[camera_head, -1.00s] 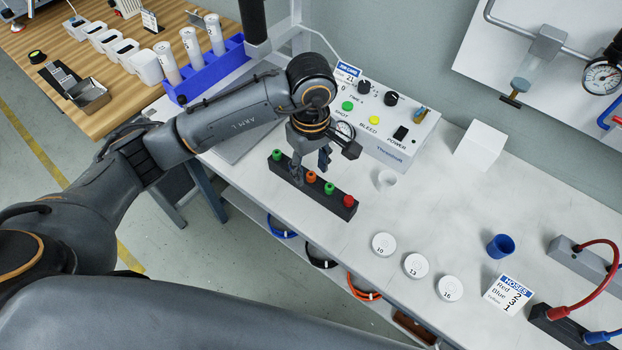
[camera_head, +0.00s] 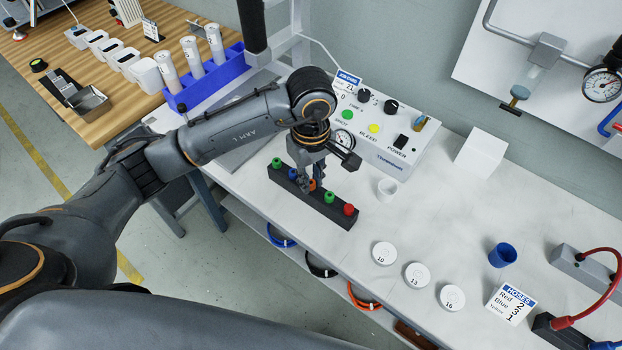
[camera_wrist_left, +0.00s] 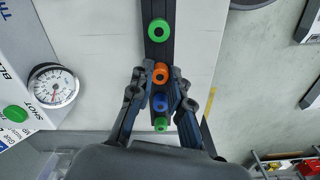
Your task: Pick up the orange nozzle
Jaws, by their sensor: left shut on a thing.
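The orange nozzle (camera_head: 313,185) sits in the black rack (camera_head: 332,214) on the white bench, partly hidden by my fingers in the head view. In the left wrist view the orange nozzle (camera_wrist_left: 160,74) is a ring seen from above, between the fingertips. My left gripper (camera_head: 311,182) is down at the rack and shut on the orange nozzle; it also shows in the left wrist view (camera_wrist_left: 159,76). The nozzle still appears to be in the rack. My right gripper is not in view.
In the rack, a blue nozzle (camera_wrist_left: 160,101) and a green nozzle (camera_head: 330,197) flank the orange one, with a red nozzle (camera_head: 349,209) at the near end and another green nozzle (camera_head: 277,163) at the far end. The control box (camera_head: 385,140) stands behind. White caps (camera_head: 384,253) lie to the right.

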